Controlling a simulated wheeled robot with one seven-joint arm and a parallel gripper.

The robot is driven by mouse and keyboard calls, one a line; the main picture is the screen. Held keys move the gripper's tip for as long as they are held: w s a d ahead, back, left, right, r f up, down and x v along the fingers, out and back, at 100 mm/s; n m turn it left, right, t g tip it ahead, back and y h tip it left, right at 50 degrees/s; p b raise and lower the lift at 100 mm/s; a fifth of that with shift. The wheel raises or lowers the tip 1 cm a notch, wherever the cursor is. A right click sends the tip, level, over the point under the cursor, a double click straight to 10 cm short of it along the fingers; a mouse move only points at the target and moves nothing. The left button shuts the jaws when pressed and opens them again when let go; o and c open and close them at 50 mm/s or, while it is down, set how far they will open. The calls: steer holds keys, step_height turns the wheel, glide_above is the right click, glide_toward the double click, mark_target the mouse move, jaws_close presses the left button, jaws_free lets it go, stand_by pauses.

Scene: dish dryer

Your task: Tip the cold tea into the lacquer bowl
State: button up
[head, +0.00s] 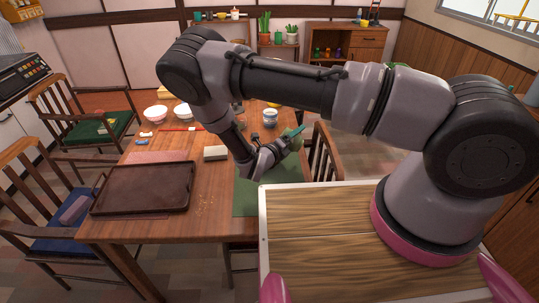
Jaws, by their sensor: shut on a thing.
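My gripper (284,146) is low over the right side of the wooden table, above the green mat's far end. It is shut on a small green thing (298,131), mostly hidden by the gripper, so I cannot tell its shape or whether it holds tea. A grey-blue cup (270,120) stands on the table just beyond, to the left of the gripper. I cannot make out a lacquer bowl for certain; my arm hides part of the table.
A dark brown tray (188,203) covers the table's near left. Red chopsticks (180,129) lie before the bowls. Chairs (322,156) stand around the table.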

mark_target(286, 132)
steer(key=shift+a+f+n, duration=0.15)
steer(key=shift+f+n, duration=0.15)
steer(key=shift+n, duration=0.4)
stand_by(0.6)
steer(key=shift+w+a+r+n+t+h+p, duration=0.2)
steer(key=shift+a+n+p, duration=0.15)
steer(key=shift+a+n, duration=0.1)
steer(key=shift+w+a+r+n+t+h+p, duration=0.15)
steer(key=shift+a+n+t+h+p, duration=0.05)
steer(key=shift+a+n+p, duration=0.2)
stand_by(0.5)
steer(key=shift+w+a+r+n+t+p, duration=0.1)
steer(key=shift+a+r+n+t+p, duration=0.25)
steer(key=shift+n, duration=0.5)
steer(key=shift+w+a+r+n+t, duration=0.15)
steer(key=shift+r+n+t, duration=0.25)
steer(key=shift+n, duration=0.4)
stand_by(1.0)
steer(key=shift+w+a+r+n+t+p, duration=0.1)
steer(key=shift+a+n+t+p, duration=0.15)
steer(key=shift+n, duration=0.4)
steer(key=shift+s+a+r+n+t+p, duration=0.1)
steer(key=shift+a+r+n+t, duration=0.1)
steer(key=shift+n+t, duration=0.35)
steer(key=shift+w+a+r+n+t+p, duration=0.15)
steer(key=shift+a+n+p, duration=0.1)
steer(key=shift+n, duration=0.55)
stand_by(0.7)
